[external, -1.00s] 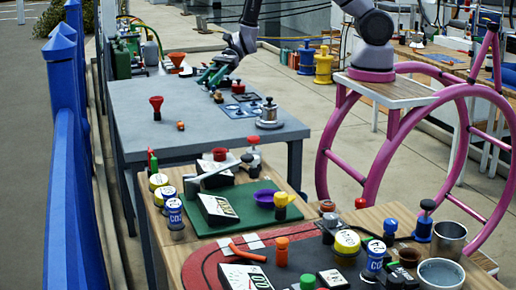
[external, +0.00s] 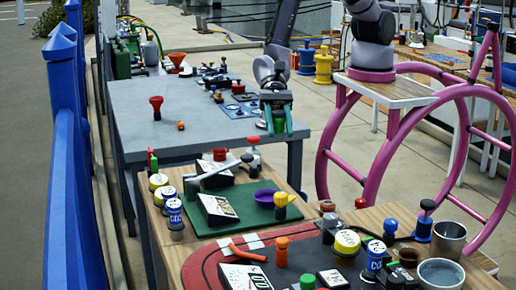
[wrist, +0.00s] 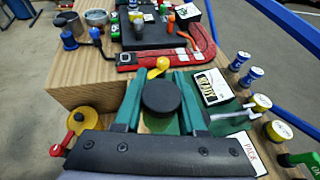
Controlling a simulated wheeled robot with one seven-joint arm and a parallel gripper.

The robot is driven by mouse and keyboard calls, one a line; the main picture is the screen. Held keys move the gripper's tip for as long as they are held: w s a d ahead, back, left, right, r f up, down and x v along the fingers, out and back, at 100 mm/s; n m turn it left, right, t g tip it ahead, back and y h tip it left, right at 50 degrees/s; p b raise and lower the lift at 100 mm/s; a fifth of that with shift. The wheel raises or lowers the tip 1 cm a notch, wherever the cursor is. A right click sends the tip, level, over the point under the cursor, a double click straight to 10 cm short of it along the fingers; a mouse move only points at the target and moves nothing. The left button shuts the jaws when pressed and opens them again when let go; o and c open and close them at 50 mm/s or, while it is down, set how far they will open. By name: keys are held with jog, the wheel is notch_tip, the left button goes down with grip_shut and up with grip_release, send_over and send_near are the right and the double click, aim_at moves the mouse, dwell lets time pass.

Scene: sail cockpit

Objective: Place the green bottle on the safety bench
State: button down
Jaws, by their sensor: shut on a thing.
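My gripper (external: 277,108) hangs near the right front corner of the grey table, on the far side of the wooden bench. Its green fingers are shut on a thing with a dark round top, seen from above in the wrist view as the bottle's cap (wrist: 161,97). I take this to be the green bottle; its body is mostly hidden by the fingers and cap. The wooden bench with a green mat (external: 240,208) stands nearer the camera, and I cannot tell from any label whether it is the safety bench. The green mat shows beyond the fingers in the wrist view (wrist: 190,122).
Blue-and-white cans (external: 175,213) stand at the bench's left edge. A pink wheel frame (external: 375,150) stands to the right. The mat's middle has some free room.

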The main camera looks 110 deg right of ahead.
jog(key=s+a+n+g, duration=0.2)
jog(key=s+a, duration=0.7)
jog(key=a, duration=0.4)
jog(key=n+g, duration=0.2)
jog(key=g, duration=0.1)
send_over(404, 220)
jog(key=shift+y, duration=0.3)
notch_tip(404, 220, down, 10)
jog(key=shift+a+f, duration=0.1)
jog(key=shift+f, duration=2.1)
jog(key=shift+f, duration=0.2)
jog(key=shift+c, duration=2.4)
grip_release()
jog(key=shift+r, duration=0.1)
